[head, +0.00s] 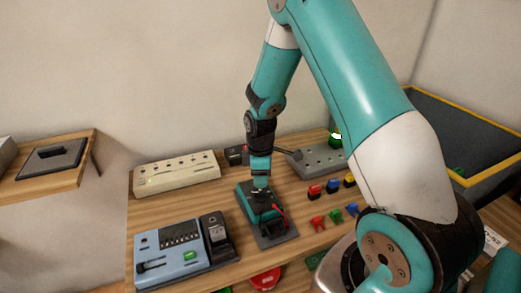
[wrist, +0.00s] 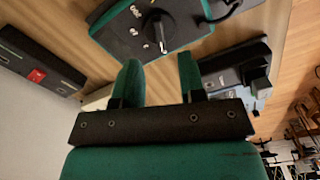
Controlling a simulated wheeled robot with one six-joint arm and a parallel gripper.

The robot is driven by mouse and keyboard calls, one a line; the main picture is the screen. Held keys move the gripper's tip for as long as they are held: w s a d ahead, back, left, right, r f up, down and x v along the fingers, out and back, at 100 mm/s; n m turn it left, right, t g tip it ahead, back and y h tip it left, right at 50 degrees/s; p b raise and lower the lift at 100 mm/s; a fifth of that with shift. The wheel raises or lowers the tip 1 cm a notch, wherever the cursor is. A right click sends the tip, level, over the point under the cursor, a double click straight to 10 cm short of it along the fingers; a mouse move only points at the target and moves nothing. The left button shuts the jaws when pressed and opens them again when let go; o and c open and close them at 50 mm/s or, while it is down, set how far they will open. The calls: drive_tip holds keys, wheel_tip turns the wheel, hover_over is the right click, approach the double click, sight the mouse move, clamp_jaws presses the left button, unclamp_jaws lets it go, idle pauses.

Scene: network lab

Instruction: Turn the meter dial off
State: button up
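The meter is a dark teal and grey box on the wooden bench in the head view (head: 277,239), partly covered by my arm. In the wrist view the meter (wrist: 118,32) fills the top middle. Its round black dial (wrist: 158,34) has a light pointer and small white marks beside it. A dark lead runs off the meter's right side there. My gripper (wrist: 159,62) is open, its two teal fingers apart with nothing between them. The dial appears just beyond the fingertips, apart from them. In the head view my gripper (head: 261,187) is directly over the meter, its fingers hard to make out.
A blue device (head: 165,262) with a handset stands left of the meter. A beige socket strip (head: 176,174) and a grey strip (head: 322,160) lie behind. Small coloured connectors (head: 333,187) lie to the right. A yellow-rimmed bin (head: 455,120) is at far right. A shelf (head: 70,178) juts out left.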

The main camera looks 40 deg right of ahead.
sight(260, 192)
wheel_tip(260, 192, up, 12)
drive_tip(key=shift+f, duration=0.2)
idle(0.4)
